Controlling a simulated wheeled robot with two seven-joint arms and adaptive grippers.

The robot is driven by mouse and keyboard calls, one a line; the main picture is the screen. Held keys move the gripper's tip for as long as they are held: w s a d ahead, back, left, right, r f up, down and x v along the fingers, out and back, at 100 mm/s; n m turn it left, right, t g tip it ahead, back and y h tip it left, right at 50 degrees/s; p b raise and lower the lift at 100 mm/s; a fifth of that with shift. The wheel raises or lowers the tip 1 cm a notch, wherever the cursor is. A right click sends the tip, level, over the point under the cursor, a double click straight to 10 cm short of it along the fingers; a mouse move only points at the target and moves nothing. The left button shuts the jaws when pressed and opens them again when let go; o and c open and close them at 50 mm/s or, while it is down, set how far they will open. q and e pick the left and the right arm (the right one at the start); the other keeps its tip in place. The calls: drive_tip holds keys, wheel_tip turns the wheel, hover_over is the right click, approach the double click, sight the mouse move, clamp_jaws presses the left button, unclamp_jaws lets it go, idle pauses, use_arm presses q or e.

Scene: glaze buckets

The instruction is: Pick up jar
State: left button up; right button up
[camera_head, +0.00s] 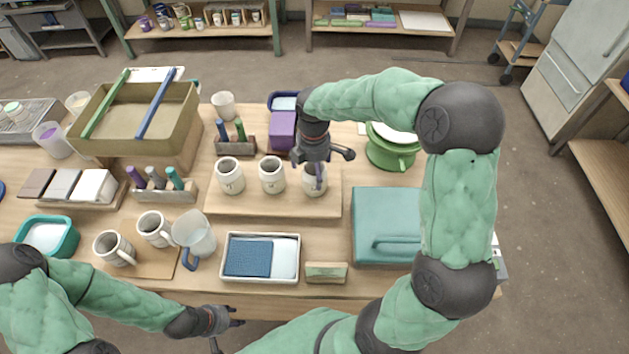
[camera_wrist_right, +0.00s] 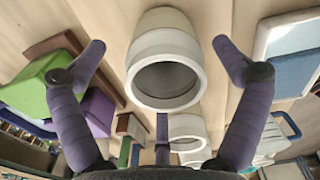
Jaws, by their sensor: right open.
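Three pale jars stand upright in a row on a wooden board (camera_head: 272,206): a left jar (camera_head: 229,177), a middle jar (camera_head: 271,176) and a right jar (camera_head: 314,182). My right gripper (camera_head: 322,168) is over the right jar and hides part of its top. In the right wrist view one jar (camera_wrist_right: 165,50) sits between the spread, empty fingers (camera_wrist_right: 158,48), and I cannot see them touching it. Another jar (camera_wrist_right: 187,128) shows behind it. My left gripper (camera_head: 228,330) is open and empty at the table's front edge, away from the jars.
A purple box (camera_head: 283,131) and a green pot (camera_head: 391,150) stand behind the board. A teal case (camera_head: 386,215) lies to the right. In front are a white tray (camera_head: 260,239), a small sign (camera_head: 326,271), a clear pitcher (camera_head: 196,236) and two mugs (camera_head: 114,248).

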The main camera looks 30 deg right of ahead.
drive_tip(key=f, duration=0.1)
drive_tip(key=f+b, duration=0.2)
drive_tip(key=f, duration=0.1)
drive_tip(key=shift+s, duration=0.3)
drive_tip(key=shift+f, duration=0.55)
drive_tip(key=shift+a, duration=0.1)
drive_tip(key=c, duration=1.4)
drive_tip(key=shift+c, duration=0.2)
